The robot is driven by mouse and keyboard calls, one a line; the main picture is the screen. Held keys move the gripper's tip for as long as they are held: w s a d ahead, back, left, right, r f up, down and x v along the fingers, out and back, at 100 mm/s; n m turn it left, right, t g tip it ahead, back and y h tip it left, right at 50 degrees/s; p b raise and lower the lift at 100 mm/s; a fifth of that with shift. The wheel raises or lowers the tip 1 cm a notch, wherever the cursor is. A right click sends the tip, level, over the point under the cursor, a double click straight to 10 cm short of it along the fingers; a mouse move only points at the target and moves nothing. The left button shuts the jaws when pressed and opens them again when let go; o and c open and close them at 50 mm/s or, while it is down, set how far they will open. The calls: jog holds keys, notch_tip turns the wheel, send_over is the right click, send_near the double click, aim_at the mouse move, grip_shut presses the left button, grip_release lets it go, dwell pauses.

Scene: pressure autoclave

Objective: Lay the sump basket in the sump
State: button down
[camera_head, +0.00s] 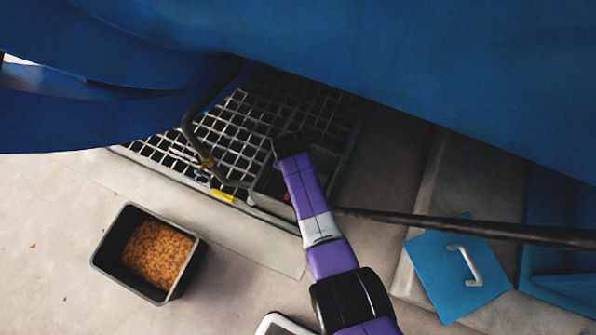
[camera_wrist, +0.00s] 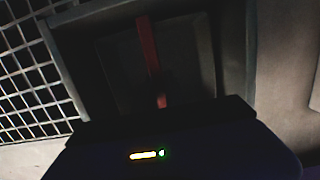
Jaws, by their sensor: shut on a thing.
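A dark square basket (camera_wrist: 115,75) with a red bar handle (camera_wrist: 148,45) fills the middle of the wrist view. My gripper (camera_wrist: 160,102) is shut on the near end of the red handle; its fingertips are dark and hard to make out. The basket appears within the grey-edged sump opening (camera_head: 262,200) beside the floor grating. In the head view my purple arm covers much of this spot, and only a speck of red shows beside it. I cannot tell whether the basket rests on the bottom or hangs.
The floor grating (camera_head: 225,135) lies left of the sump under the blue vessel (camera_head: 400,70). A black bin (camera_head: 105,262) of orange pellets stands at lower left. A blue plate with a handle (camera_head: 435,275) lies at right. A dark pipe (camera_head: 470,228) runs right from the sump.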

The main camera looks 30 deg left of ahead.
jog(key=shift+f, duration=0.4)
jog(key=c, duration=1.3)
grip_release()
jog(key=shift+d+f, duration=0.1)
jog(key=r+p, duration=0.4)
jog(key=r, duration=0.1)
jog(key=s+r+p, duration=0.1)
jog(key=r+p, duration=0.1)
jog(key=shift+s+r, duration=0.1)
jog(key=shift+r, duration=0.3)
jog(key=shift+s, duration=0.1)
